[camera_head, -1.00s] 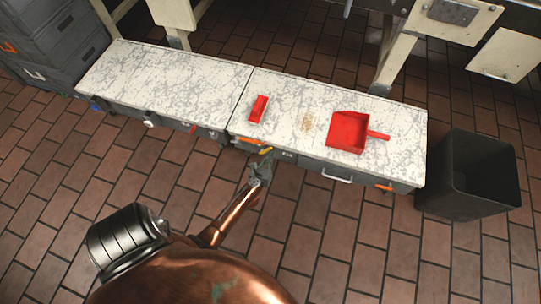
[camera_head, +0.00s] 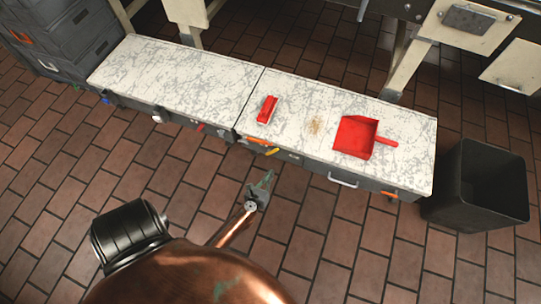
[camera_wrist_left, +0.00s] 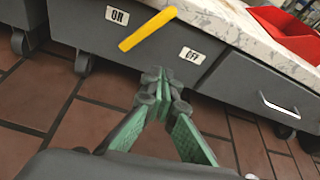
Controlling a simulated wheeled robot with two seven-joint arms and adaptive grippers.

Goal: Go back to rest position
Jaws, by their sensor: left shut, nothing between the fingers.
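My left gripper (camera_head: 264,181) is on its copper arm, above the floor in front of the low cabinet (camera_head: 205,88). It is shut and empty. In the left wrist view its green-padded fingers (camera_wrist_left: 159,82) meet at the tips, a little below the cabinet's front face. A yellow lever (camera_wrist_left: 147,28) sits slanted on that face between an ON label (camera_wrist_left: 117,15) and an OFF label (camera_wrist_left: 192,55). The lever also shows small in the head view (camera_head: 272,152), and the gripper is clear of it. My right gripper is not in view.
A red brush (camera_head: 267,109) and a red dustpan (camera_head: 355,137) lie on the cabinet's worn white top. A dark bin (camera_head: 478,190) stands at the right, and grey crates (camera_head: 62,40) are stacked at the far left. The tiled floor before the cabinet is clear.

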